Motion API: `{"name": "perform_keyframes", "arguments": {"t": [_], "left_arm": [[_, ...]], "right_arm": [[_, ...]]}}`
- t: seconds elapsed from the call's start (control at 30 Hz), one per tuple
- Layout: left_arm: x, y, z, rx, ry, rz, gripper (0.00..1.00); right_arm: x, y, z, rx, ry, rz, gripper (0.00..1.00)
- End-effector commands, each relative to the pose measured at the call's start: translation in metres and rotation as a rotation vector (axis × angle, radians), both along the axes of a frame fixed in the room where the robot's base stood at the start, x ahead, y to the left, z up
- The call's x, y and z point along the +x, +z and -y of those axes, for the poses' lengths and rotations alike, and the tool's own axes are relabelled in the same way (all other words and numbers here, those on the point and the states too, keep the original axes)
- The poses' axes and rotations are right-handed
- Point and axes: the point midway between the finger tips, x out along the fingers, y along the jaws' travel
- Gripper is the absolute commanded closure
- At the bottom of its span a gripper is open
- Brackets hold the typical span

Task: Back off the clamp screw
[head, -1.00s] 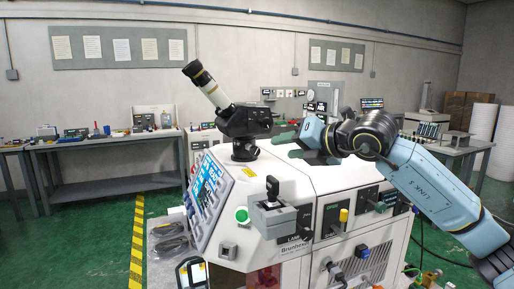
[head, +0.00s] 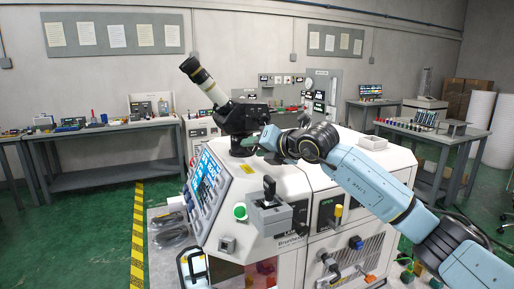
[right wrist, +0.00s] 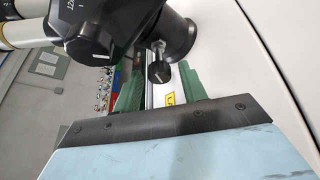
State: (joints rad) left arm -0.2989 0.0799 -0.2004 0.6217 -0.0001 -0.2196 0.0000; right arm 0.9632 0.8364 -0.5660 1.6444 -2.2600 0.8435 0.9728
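The clamp screw (right wrist: 159,71), a black knob on a short metal stem, sticks out of the black microscope column (right wrist: 182,38) in the right wrist view. The microscope (head: 240,118), with a white tube and black body, stands on top of the white machine; the screw cannot be made out in the head view. My right gripper (head: 268,137) is beside the microscope's lower part. Its green fingers (right wrist: 160,84) are apart, with the knob showing in the gap near their tips; contact cannot be told. My left gripper is not in view.
The white machine (head: 285,180) has a joystick box (head: 270,215), a green button (head: 240,211) and a tilted screen panel (head: 207,185) near its front left. Handles project from its front. Workbenches (head: 105,131) stand at the back left and right (head: 440,140). Green floor is clear at left.

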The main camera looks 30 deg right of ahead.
Motion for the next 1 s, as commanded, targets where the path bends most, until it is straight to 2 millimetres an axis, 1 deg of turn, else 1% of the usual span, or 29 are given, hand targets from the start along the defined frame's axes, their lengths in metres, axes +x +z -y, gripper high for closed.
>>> {"name": "perform_keyframes", "arguments": {"t": [0.03, 0.2, 0.3, 0.47, 0.63, 1.0], "left_arm": [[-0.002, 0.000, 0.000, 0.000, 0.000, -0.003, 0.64], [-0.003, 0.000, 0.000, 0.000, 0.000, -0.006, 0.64], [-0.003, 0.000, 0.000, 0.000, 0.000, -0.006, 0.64], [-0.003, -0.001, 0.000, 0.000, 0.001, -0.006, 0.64], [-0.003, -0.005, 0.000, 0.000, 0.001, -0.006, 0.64], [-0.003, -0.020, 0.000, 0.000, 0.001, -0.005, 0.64]], "right_arm": [[0.000, 0.000, 0.000, 0.000, 0.000, 0.000, 0.65], [0.000, 0.000, 0.000, 0.000, 0.000, 0.000, 0.88], [0.000, 0.000, 0.000, 0.000, 0.000, 0.000, 0.99], [0.000, 0.000, 0.000, -0.011, 0.001, 0.000, 0.99], [0.000, 0.001, -0.001, -0.065, 0.001, -0.002, 0.99], [0.000, 0.002, -0.002, -0.313, 0.000, -0.014, 0.99]]}}
